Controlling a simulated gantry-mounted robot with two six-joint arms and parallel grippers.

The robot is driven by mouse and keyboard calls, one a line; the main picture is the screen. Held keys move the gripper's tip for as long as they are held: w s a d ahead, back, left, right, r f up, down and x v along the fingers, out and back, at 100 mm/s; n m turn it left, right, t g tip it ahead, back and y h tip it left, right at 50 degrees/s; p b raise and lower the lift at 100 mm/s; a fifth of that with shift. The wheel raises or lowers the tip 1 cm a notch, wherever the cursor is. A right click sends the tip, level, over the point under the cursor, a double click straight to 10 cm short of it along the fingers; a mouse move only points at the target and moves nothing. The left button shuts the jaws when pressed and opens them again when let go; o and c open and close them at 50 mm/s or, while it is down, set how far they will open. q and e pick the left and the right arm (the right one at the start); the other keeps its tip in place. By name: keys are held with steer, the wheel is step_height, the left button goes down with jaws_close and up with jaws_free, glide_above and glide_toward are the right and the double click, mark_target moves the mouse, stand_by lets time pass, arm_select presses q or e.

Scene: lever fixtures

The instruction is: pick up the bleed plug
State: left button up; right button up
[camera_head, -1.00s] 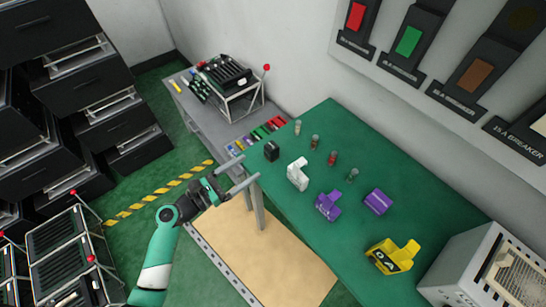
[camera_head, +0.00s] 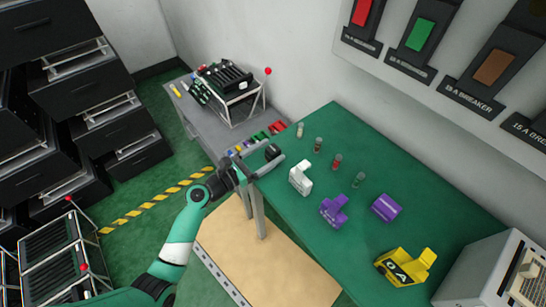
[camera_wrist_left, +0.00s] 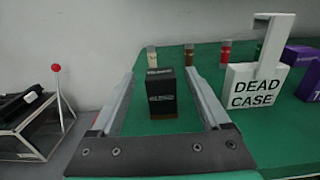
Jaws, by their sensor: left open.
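A small black block (camera_head: 273,151) with white lettering stands upright at the near left end of the green table. It also shows in the left wrist view (camera_wrist_left: 162,98); its lettering is too small to read, so I cannot tell whether it is the bleed plug. My left gripper (camera_head: 275,150) is open, with its fingers around the black block. In the left wrist view its fingers (camera_wrist_left: 160,78) lie on either side of the block, with a gap on both sides. My right gripper is not in view.
A white "DEAD CASE" block (camera_head: 301,178) stands just right of the fingers. Small capped vials (camera_head: 318,145) stand behind. Purple pieces (camera_head: 335,210) and a yellow piece (camera_head: 405,267) are farther along the green table (camera_head: 385,165). A grey bench (camera_head: 225,133) with a wire rack adjoins.

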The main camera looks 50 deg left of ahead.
mark_target(273, 149)
arm_select(q)
steer(key=shift+w+d, duration=0.15)
steer(key=shift+w, duration=0.8)
jaws_close()
steer(key=shift+s, duration=0.1)
step_height(273, 149, up, 4)
steer(key=p, duration=0.3)
steer(key=shift+r, duration=0.1)
steer(key=s+d+r+p, duration=0.7)
steer(key=d+r+p, duration=0.1)
steer(key=d+p, duration=0.3)
steer(key=shift+s+d+r+p, duration=0.2)
steer(key=shift+d+r+p, duration=0.15)
steer(key=shift+d, duration=0.15)
